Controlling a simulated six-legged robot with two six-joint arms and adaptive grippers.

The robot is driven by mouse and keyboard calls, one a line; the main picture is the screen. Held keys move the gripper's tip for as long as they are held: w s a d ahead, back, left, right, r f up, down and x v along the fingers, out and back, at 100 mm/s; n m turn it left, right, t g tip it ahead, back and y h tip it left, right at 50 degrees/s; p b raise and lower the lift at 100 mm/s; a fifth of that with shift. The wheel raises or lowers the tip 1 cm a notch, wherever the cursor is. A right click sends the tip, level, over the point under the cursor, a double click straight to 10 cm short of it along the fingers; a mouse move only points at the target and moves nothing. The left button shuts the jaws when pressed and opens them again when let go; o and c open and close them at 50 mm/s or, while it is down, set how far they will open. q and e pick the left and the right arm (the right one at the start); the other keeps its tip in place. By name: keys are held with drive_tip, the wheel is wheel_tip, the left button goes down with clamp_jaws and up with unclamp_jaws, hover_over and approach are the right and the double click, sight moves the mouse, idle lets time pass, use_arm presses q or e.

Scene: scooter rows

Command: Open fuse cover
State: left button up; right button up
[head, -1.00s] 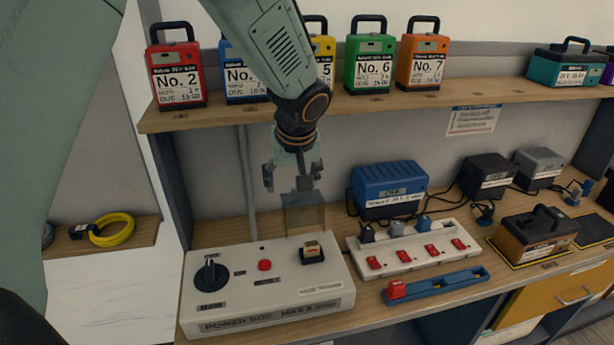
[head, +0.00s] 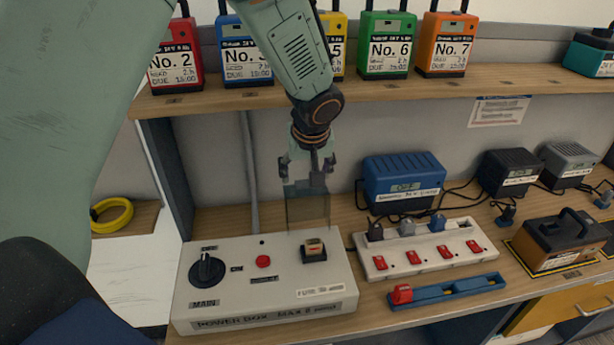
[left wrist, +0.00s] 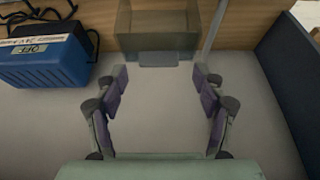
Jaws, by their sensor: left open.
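The fuse cover (head: 307,208) is a smoky see-through panel standing upright at the back edge of the white power box (head: 335,295), raised clear of the fuse. The fuse (head: 314,249) sits exposed in its black holder on the box top. My left gripper (head: 308,177) points down at the cover's upper edge with its jaws open. In the left wrist view the cover (left wrist: 165,22) and its grey tab (left wrist: 158,59) lie just beyond the open fingers (left wrist: 162,78), with nothing between them. Contact cannot be told. My right gripper is out of view.
The power box also has a black main knob (head: 207,270) and a red button (head: 263,262). A power strip (head: 420,247) and blue fuse tray (head: 448,290) lie to its right. A blue charger (head: 403,180) stands behind; the shelf (head: 300,90) of numbered batteries hangs above.

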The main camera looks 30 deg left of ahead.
use_arm(q)
drive_tip(key=shift+x, duration=1.2)
drive_tip(key=shift+w, duration=0.1)
clamp_jaws()
